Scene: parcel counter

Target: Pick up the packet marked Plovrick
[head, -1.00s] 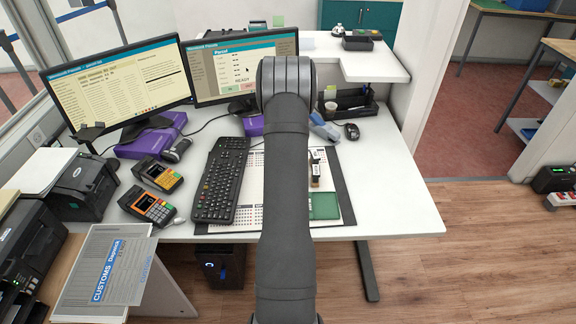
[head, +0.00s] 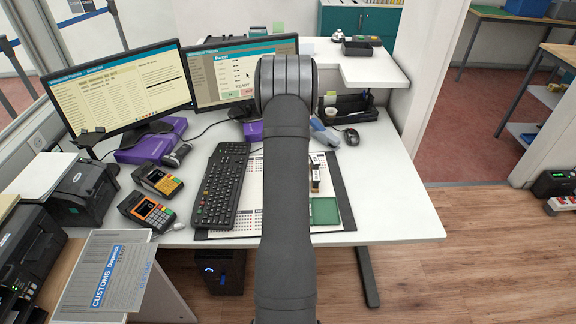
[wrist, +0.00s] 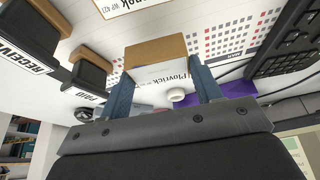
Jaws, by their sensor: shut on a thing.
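The packet marked Plovrick (wrist: 158,74) shows in the wrist view as a small box with a white printed face and a brown side. My gripper (wrist: 163,88) is shut on it, with one blue-grey finger on each side. Part of its lettering is covered by the right finger. A round white knob-like thing shows just below the packet in the picture. In the head view my arm hides both the gripper and the packet.
Stamps marked RECEIVED (wrist: 32,60) and PAID (wrist: 90,74) are left of the packet in the wrist view. The desk (head: 390,205) also holds a keyboard (head: 220,185), a green pad (head: 325,210) and card terminals (head: 147,212). Its right side is mostly clear.

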